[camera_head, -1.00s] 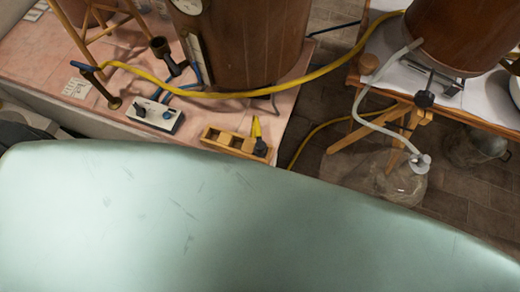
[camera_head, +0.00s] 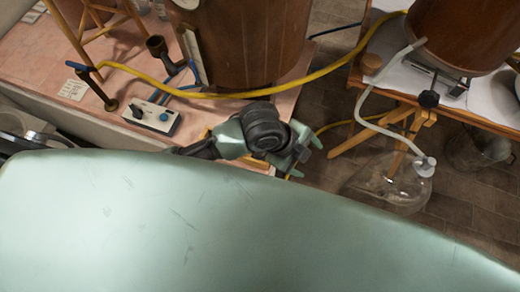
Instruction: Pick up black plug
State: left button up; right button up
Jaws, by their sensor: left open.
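My left gripper (camera_head: 303,157) reaches in over the front right corner of the pink-topped bench. Its jaws are open and nothing shows between them. Its dark wrist and green arm cover most of a small wooden rack (camera_head: 207,133), of which only an edge shows. I cannot make out a black plug now; the part of the rack where a small black piece stood beside a yellow cone is hidden behind my arm. My right gripper is not in view.
A switch box (camera_head: 152,117) and a dark funnel (camera_head: 157,47) are on the bench (camera_head: 105,125). A yellow hose (camera_head: 215,95) runs past a copper vessel (camera_head: 250,40). A glass flask (camera_head: 393,180) stands right, below a wooden-legged table. Tiled floor lies between.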

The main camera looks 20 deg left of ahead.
pick_arm(q)
jog(key=w+a+f+m+g+y, duration=0.1)
jog(key=a+m, duration=0.3)
jog(key=m, duration=0.1)
jog(key=w+a+f+m+g+y, duration=0.1)
jog(key=a+f+m+y, duration=0.1)
jog(key=a+m, duration=0.3)
jog(key=w+a+f+m+y, duration=0.2)
jog(key=a+m, duration=0.2)
jog(key=m, duration=0.3)
jog(key=shift+a+f+g, duration=0.15)
jog(key=shift+a+g, duration=0.1)
jog(key=shift+g, duration=0.15)
jog(key=shift+a+f+y, duration=0.2)
jog(key=shift+a+y, duration=0.1)
jog(key=f, duration=0.7)
jog(key=shift+d+f, duration=0.2)
jog(key=shift+d, duration=0.1)
jog(key=c, duration=1.5)
jog(key=shift+r, duration=0.15)
notch_tip(320, 180, up, 20)
